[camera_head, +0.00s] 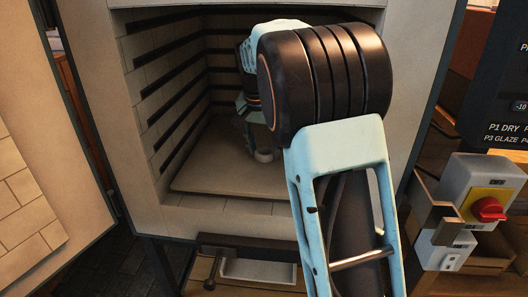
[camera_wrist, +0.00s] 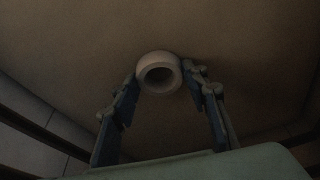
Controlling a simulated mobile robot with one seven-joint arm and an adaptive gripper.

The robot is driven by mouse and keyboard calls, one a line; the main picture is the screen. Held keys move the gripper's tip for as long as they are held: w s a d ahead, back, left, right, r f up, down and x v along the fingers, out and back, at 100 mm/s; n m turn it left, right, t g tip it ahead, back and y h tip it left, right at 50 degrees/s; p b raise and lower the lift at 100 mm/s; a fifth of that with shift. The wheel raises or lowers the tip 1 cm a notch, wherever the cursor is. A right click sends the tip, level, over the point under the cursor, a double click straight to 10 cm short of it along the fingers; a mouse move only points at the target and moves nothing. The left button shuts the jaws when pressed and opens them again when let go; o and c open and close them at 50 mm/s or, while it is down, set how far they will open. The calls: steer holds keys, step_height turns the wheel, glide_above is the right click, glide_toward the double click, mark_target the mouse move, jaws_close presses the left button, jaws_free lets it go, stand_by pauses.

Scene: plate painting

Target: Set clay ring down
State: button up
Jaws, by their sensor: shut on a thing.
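A pale clay ring (camera_wrist: 159,60) with a dark round hole shows in the wrist view, between the two fingertips of my gripper (camera_wrist: 160,76). The fingers are shut on it from both sides. In the head view my arm reaches into the open kiln (camera_head: 178,95), and my gripper (camera_head: 262,152) is low inside it, close to the kiln shelf (camera_head: 215,175). My forearm hides part of the gripper and the right of the chamber. The ring's contact with the shelf cannot be made out.
Brick walls with dark grooves (camera_head: 170,100) close in the chamber at left and back. The open kiln door (camera_head: 40,205) stands at left. A switch box with a red knob (camera_head: 488,208) is at right. The shelf's front left is bare.

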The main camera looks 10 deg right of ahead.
mark_target(265, 151)
steer(key=o, duration=1.2)
steer(key=shift+f, duration=0.1)
steer(key=shift+c, duration=0.2)
steer(key=shift+r, duration=0.3)
steer(key=p+v, duration=0.1)
steer(key=v, duration=0.2)
steer(key=s+a, duration=0.2)
steer(key=s, duration=0.1)
steer(key=s+a+p, duration=0.1)
steer(key=s+a, duration=0.1)
steer(key=s, duration=0.2)
steer(key=s+a, duration=0.2)
steer(key=s, duration=0.1)
steer(key=shift+s+f+p, duration=0.15)
steer(key=shift+s+p, duration=0.1)
steer(key=shift+p, duration=0.1)
steer(key=shift+d, duration=0.15)
